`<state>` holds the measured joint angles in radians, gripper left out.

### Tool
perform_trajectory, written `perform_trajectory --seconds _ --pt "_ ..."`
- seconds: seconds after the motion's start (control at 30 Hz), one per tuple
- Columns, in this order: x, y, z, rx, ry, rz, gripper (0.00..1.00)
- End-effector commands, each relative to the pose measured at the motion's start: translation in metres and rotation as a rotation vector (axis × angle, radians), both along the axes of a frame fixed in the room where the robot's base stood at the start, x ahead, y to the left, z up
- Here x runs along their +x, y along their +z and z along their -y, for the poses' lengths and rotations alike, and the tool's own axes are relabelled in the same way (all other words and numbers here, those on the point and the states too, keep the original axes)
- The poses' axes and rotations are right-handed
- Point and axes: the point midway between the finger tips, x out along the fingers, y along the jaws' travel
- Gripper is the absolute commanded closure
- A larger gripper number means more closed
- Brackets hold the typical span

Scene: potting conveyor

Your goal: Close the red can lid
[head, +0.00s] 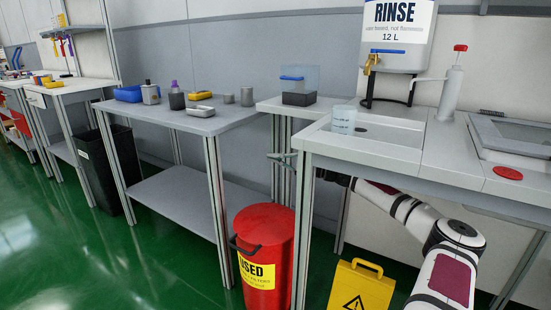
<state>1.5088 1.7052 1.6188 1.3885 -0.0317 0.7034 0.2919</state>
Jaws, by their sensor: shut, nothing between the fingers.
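The red can (262,272) stands on the floor between the tables, with a yellow "USED" label on its front and a black handle at its upper left. Its red lid (264,222) appears to lie flat over the top; whether it is fully seated cannot be told. My arm reaches in from the lower right and passes under the right counter, partly hidden by the table leg. My gripper (275,157) shows small and grey-green left of that leg, above and behind the can, apart from the lid. It is shut and holds nothing.
The right counter (425,175) overhangs my arm, and its metal leg (302,235) stands beside the can. A grey table (195,122) with small containers is left of it. A yellow caution sign (362,287) stands right of the can. Green floor is clear at front left.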

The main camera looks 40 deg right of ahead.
Motion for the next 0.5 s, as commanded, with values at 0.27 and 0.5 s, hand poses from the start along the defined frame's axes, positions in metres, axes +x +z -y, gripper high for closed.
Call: perform_trajectory --seconds 0.27,0.5 --pt "-0.002 0.0 0.001 0.0 -0.001 0.0 1.0" --pt "-0.027 -0.003 0.018 -0.001 -0.003 0.0 1.0"
